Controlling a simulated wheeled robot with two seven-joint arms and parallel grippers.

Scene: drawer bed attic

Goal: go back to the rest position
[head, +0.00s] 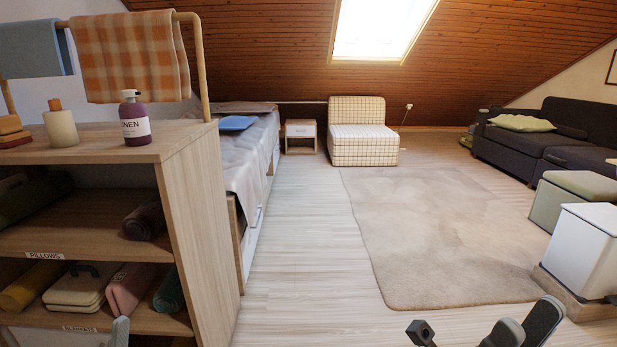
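My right gripper (525,323) shows at the bottom edge, right of the middle, as dark and grey parts cut off by the frame. It is over the floor in front of the rug, and I see nothing held in it. Whether its fingers are apart or together is not clear. A grey tip, which looks like part of my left gripper (121,332), shows at the bottom left in front of the wooden shelf unit (205,215). The rest of it is out of view.
The floor (300,250) and rug (440,235) are clear. A white bin (582,250), ottoman (570,200) and sofa (520,148) stand right.

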